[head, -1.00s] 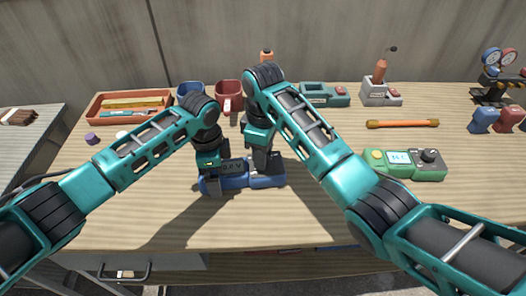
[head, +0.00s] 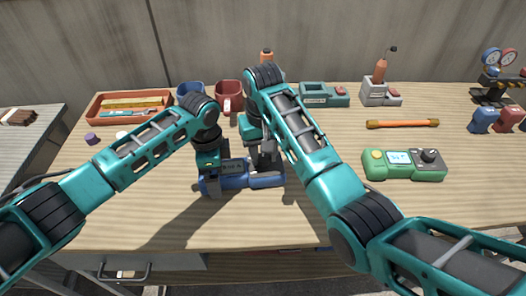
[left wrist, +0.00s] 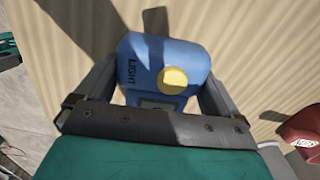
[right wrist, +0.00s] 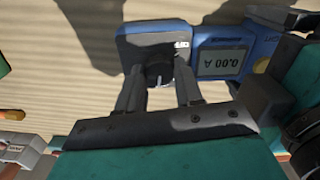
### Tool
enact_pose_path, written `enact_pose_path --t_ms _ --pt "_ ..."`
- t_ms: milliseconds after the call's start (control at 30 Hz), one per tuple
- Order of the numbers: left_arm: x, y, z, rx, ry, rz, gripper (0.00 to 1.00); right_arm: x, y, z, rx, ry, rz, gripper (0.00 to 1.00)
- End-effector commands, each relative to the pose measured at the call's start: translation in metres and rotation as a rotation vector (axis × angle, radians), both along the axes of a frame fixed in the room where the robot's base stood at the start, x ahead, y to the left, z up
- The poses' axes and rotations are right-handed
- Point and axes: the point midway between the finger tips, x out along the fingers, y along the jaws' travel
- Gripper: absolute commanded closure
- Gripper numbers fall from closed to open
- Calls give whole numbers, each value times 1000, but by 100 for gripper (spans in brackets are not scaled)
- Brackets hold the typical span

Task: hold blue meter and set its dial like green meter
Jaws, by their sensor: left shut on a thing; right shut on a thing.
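The blue meter (head: 236,183) lies on the workbench. My left gripper (head: 209,174) is shut across its left end; in the left wrist view a finger stands on either side of the blue body (left wrist: 192,52), by a yellow button (left wrist: 173,80) and the word LIGHT. My right gripper (head: 267,168) is shut on the dark dial (right wrist: 158,76) at the meter's other end.
An orange-ended rod (head: 402,124) lies behind the green meter. The front of the bench is clear.

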Motion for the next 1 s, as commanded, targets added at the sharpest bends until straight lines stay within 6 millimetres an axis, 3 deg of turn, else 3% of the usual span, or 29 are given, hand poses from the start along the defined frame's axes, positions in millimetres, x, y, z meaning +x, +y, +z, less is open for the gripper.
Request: enact_pose_path --t_ms 600,1000 --pt "1 2 0 3 -1 4 54 0 0 1 0 1 -558 95" --pt "1 1 0 2 -1 5 54 0 0 1 0 1 -755 95"
